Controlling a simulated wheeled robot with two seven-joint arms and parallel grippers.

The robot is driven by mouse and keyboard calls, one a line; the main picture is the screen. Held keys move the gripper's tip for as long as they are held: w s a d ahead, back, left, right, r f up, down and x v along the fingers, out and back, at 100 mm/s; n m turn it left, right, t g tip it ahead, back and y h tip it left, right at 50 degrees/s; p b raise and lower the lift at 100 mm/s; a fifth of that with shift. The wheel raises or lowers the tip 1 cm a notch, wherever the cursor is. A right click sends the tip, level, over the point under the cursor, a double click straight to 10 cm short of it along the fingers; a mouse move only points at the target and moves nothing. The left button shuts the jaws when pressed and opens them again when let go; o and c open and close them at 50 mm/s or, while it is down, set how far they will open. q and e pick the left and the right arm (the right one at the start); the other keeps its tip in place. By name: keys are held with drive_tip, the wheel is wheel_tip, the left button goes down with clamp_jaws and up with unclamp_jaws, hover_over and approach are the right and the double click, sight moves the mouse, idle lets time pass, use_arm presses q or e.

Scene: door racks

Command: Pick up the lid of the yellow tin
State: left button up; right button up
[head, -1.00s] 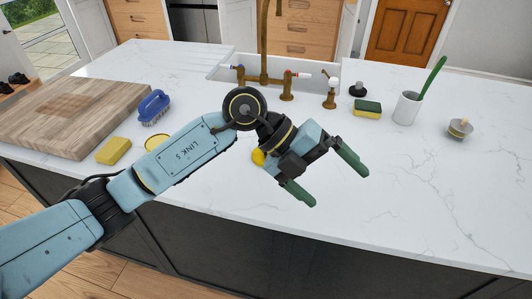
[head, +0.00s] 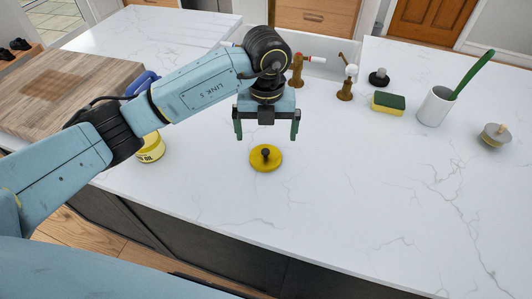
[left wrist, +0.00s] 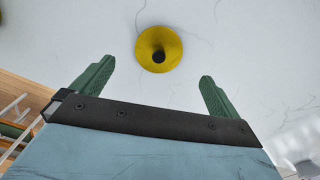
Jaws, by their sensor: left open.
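The yellow lid (head: 266,158) with a dark knob lies flat on the white counter, apart from the tin. In the left wrist view the lid (left wrist: 159,49) shows beyond the fingertips, between their lines. The yellow tin (head: 151,148) stands to its left, partly hidden by my left arm. My left gripper (head: 267,136) is open and empty, its green fingers pointing down above and slightly behind the lid, not touching it. In the left wrist view both fingers of the left gripper (left wrist: 155,70) are wide apart. My right gripper is not in view.
A wooden board (head: 60,95) and a blue brush (head: 142,82) are at the left. A sponge (head: 388,102), a white cup (head: 435,106) with a green handle and a round-knobbed item (head: 495,134) stand at the right. The counter's front middle is clear.

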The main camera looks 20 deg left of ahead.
sight(265, 151)
use_arm(q)
drive_tip(key=shift+f, duration=1.4)
drive_tip(key=f, duration=0.3)
drive_tip(key=shift+s+f, duration=0.2)
drive_tip(key=shift+f, duration=0.55)
drive_tip(key=c, duration=1)
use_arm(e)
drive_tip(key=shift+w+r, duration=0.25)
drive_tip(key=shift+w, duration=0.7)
